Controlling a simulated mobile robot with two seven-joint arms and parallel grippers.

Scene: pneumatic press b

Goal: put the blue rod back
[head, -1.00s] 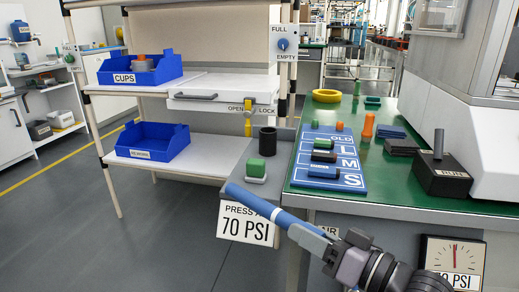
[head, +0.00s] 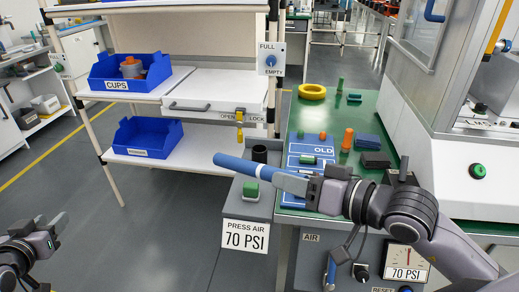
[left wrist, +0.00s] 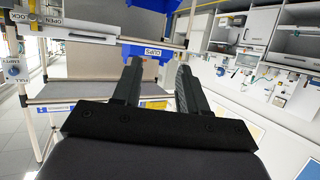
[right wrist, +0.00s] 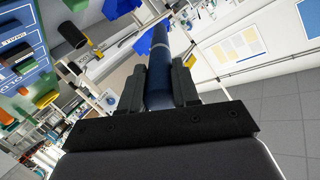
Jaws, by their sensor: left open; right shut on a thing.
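The blue rod (head: 238,164) is held in my right gripper (head: 308,188), above the press end of the bench. The rod lies nearly level, its free end pointing left and slightly up. In the right wrist view the rod (right wrist: 158,75) stands between the two fingers, which are shut on it. My left gripper (head: 56,230) is open and empty at the lower left, over the floor; its fingers (left wrist: 155,85) are apart in the left wrist view. A dark block with an upright peg (head: 404,170) is partly hidden behind my right arm.
A black cylinder (head: 260,154) and a green button (head: 251,189) are on the grey press top. The blue board (head: 296,160) with small parts lies on the green bench (head: 345,112). Open floor lies at lower left.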

